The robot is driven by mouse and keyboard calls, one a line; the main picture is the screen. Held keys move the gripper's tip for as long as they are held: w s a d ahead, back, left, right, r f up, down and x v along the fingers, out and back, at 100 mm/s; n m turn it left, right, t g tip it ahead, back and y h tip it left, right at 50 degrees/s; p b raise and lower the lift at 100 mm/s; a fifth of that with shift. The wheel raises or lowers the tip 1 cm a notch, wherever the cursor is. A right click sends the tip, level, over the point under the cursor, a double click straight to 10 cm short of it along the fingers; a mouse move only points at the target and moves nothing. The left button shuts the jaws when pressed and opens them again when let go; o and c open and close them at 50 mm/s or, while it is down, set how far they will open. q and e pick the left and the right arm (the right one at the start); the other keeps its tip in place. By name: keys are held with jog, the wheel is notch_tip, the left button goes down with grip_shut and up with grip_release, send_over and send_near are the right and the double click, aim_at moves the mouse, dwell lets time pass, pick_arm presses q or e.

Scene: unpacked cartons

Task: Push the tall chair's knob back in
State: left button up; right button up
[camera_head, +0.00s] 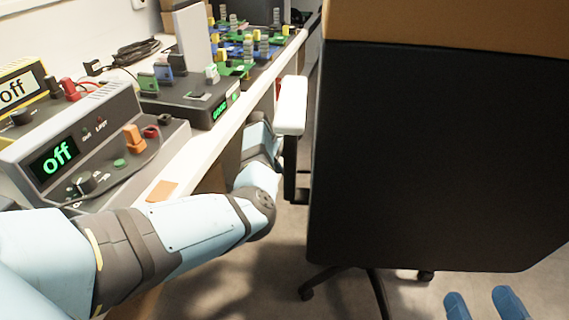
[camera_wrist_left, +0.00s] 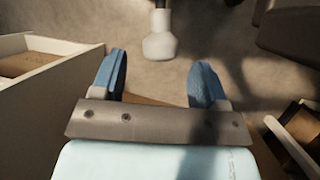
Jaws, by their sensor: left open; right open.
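The tall chair (camera_head: 430,160) stands on the right with its large black panel towards me, a tan strip on top and a white armrest (camera_head: 291,105) at its left. In the head view this gripper is hidden beyond my left arm. My right gripper (camera_head: 481,302) is open and empty at the bottom right, in front of the chair.
A white bench (camera_head: 215,135) along the left carries a power supply (camera_head: 85,150) reading "off", another device (camera_head: 195,105) and circuit boards. My left arm passes close to its edge. An open drawer (camera_wrist_left: 50,65) is at the left wrist view's left. Floor (camera_head: 335,290) shows under the chair.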

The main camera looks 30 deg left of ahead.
pick_arm(q)
jog(key=v, duration=0.2)
jog(key=shift+s+a+r+p, duration=0.1)
jog(key=shift+s+r+p, duration=0.05)
jog(key=shift+r+p, duration=0.25)
pick_arm(e)
jog(key=shift+s+a+f+m+g, duration=0.3)
jog(key=shift+s+f+m, duration=0.25)
jog(key=shift+f+m, duration=0.1)
jog(key=shift+w+r, duration=0.1)
